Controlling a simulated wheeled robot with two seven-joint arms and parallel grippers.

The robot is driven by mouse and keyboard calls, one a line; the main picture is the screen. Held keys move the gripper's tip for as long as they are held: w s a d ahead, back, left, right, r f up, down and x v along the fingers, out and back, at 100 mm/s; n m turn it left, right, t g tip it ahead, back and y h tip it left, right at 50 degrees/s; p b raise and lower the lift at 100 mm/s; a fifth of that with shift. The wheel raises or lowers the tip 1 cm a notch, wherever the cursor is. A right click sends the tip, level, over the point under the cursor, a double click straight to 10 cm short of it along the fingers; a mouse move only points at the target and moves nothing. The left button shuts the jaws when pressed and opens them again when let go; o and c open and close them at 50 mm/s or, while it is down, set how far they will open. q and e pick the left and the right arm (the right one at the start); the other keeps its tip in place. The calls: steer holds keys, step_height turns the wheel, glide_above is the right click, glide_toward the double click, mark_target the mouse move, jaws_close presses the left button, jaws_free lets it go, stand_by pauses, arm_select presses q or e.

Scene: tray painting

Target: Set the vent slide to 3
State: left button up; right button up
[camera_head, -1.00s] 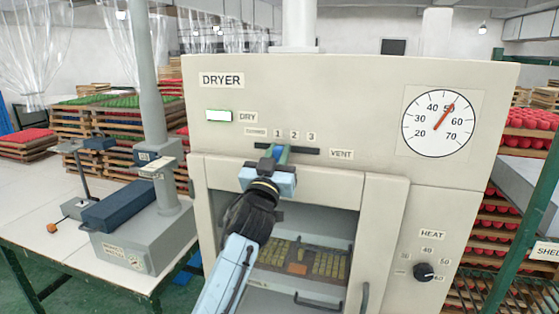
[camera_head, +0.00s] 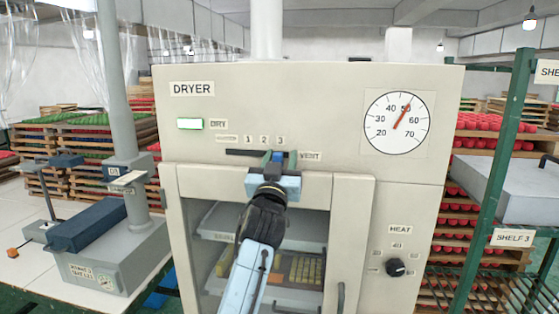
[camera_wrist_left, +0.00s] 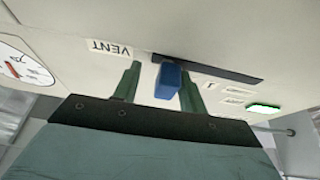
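The vent slide is a blue knob (camera_head: 277,157) in a dark horizontal slot (camera_head: 240,152) on the dryer's front panel (camera_head: 330,95). The marks 1, 2 and 3 stand above the slot, and the knob is at about the 3, close to the slot's right end. In the left wrist view the knob (camera_wrist_left: 167,80) sits between the two green fingers of my left gripper (camera_wrist_left: 160,88). The right-hand finger there looks close against the knob; a gap shows on the other side. My left gripper (camera_head: 278,160) is open around the knob. My right gripper is out of view.
The VENT label (camera_head: 310,156) is just right of the slot. Below are the dryer's window with trays inside, a door handle (camera_head: 340,298) and the heat knob (camera_head: 396,267). A press (camera_head: 105,250) stands on a table at left; a green shelf rack (camera_head: 500,170) is at right.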

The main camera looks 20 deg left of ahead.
arm_select(q)
steer(key=shift+a, duration=0.1)
steer(key=shift+s, duration=0.15)
steer(key=b+v, duration=0.2)
steer(key=v, duration=1.1)
steer(key=shift+b, duration=0.4)
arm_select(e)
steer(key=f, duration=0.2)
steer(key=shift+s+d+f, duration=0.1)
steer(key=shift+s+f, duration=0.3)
arm_select(q)
steer(key=shift+f, duration=0.1)
